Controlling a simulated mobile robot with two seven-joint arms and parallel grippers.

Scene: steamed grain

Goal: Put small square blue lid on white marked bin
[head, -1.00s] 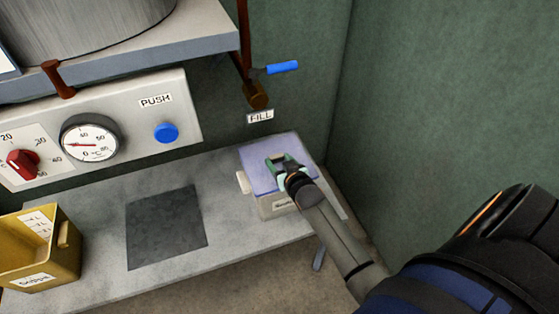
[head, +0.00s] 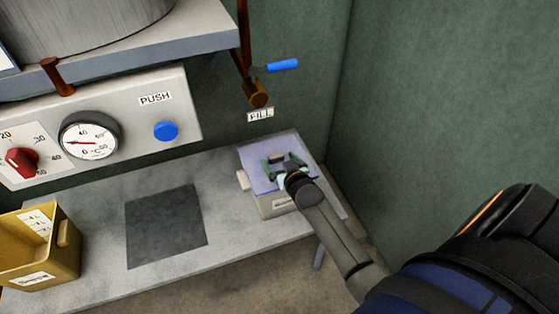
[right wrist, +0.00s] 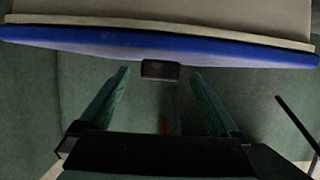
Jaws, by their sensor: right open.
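The square blue lid (head: 255,156) lies on top of the white marked bin (head: 268,207) at the right end of the bench. The bin's front label is partly hidden by my right arm. My right gripper (head: 283,163) is over the lid, with its jaws open. In the right wrist view the open fingers (right wrist: 160,80) stand to either side of the lid's small dark handle (right wrist: 161,70), with a gap on each side. The blue lid edge (right wrist: 230,50) lies along the pale bin (right wrist: 160,12) there. My left gripper is not in view.
A yellow bin (head: 66,262) stands at the left of the grey bench (head: 105,200). A dark square (head: 166,227) marks the bench middle. A blue-handled valve (head: 282,66) hangs above the white bin. The green wall (head: 440,80) is close on the right.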

